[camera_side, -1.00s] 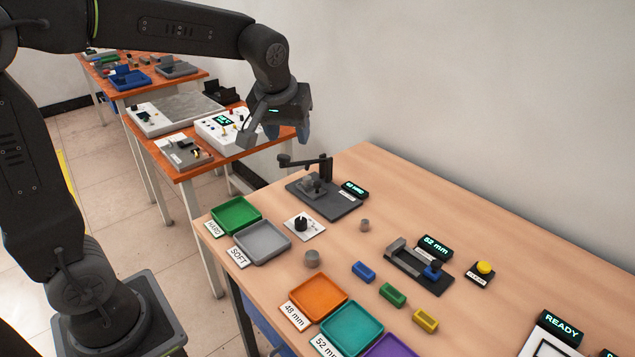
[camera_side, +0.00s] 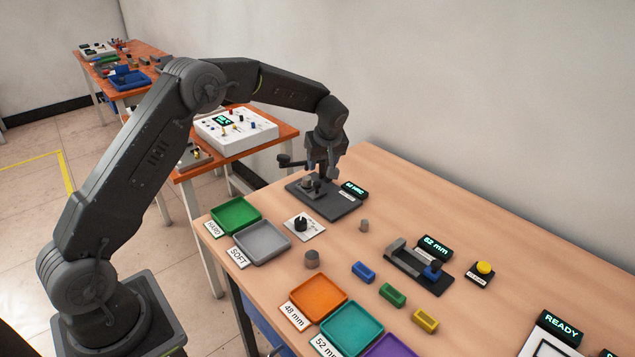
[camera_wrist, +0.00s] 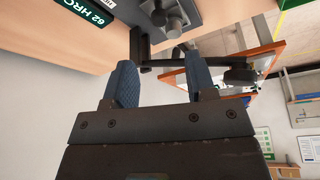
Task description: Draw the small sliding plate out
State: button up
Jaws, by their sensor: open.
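My gripper (camera_side: 323,172) is over the hardness tester, its fingers pointing down near the lever post. In the wrist view my gripper (camera_wrist: 160,78) has its two blue fingers apart, with nothing held between them. The tester has a dark base plate (camera_side: 332,207), a small grey stepped block (camera_side: 308,184) and a black lever arm (camera_side: 286,161). The lever post and arm also show in the wrist view (camera_wrist: 137,45), beyond the fingers. I cannot tell which part is the small sliding plate; no plate is clearly drawn out.
The tester's display (camera_side: 354,189) reads 62 HRC. Green (camera_side: 236,213) and grey (camera_side: 262,240) trays and a black knob (camera_side: 300,224) stand nearby. A white panel box (camera_side: 235,130) is on the orange bench behind.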

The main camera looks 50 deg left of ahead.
aim_at(317, 183)
jog(key=x, duration=1)
jog(key=shift+a+f, duration=0.15)
jog(key=shift+c, duration=0.5)
grip_shut()
